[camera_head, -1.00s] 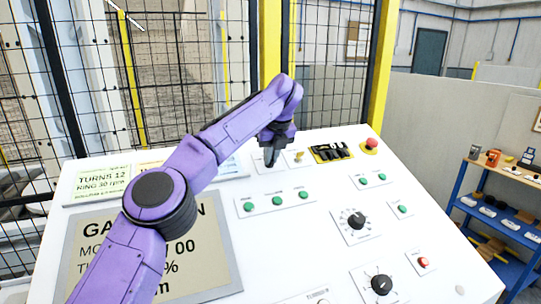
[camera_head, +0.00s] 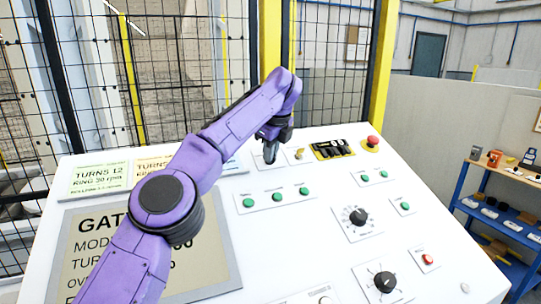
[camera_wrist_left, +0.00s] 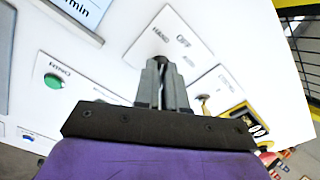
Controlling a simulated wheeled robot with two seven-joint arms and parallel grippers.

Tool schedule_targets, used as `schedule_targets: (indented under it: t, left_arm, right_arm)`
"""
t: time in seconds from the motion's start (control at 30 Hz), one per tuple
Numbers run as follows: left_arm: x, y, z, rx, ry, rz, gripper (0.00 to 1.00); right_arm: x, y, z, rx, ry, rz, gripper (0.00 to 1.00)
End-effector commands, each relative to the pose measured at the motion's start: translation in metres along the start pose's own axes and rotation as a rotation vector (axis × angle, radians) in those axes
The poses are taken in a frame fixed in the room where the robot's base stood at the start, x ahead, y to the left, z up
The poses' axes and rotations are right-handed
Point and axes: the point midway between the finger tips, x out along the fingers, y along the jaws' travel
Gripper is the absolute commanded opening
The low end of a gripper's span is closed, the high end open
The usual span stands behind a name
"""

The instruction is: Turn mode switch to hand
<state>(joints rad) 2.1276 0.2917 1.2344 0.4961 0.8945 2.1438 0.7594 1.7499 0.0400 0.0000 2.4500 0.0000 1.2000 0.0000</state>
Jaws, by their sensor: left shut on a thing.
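The mode switch plate (camera_wrist_left: 178,38), marked HAND and OFF with a third label too small to read, shows in the left wrist view. My left gripper (camera_wrist_left: 161,68) is over its middle, shut on the dark switch knob (camera_wrist_left: 160,59), which is mostly hidden between the fingers. Which label the knob points to cannot be told. In the head view my left gripper (camera_head: 270,155) reaches down to the top part of the white console (camera_head: 310,235). My right gripper is not in view.
Right of the gripper are a small brass key switch (camera_head: 299,154), a yellow-black block (camera_head: 332,149) and a red emergency button (camera_head: 373,141). Green buttons (camera_head: 277,197) lie just below, and black dials (camera_head: 357,217) lower right. A mesh fence (camera_head: 330,80) stands behind.

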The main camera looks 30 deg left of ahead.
Motion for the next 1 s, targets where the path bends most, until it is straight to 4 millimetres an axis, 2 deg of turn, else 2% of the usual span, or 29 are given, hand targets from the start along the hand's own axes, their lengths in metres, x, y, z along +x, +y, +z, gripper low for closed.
schedule_targets:
  t: [0.4,0.97,1.0]
  left_arm:
    - [-0.0004,0.0008,0.0011,-0.207,-0.002,-0.008,0.00]
    - [-0.0011,0.0007,0.0016,-0.243,-0.003,-0.010,0.00]
    - [-0.0012,0.0007,0.0016,-0.242,-0.003,-0.010,0.13]
  right_arm:
    - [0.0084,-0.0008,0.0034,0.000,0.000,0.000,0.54]
    - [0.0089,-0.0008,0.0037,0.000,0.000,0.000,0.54]
    - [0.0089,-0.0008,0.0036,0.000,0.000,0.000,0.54]
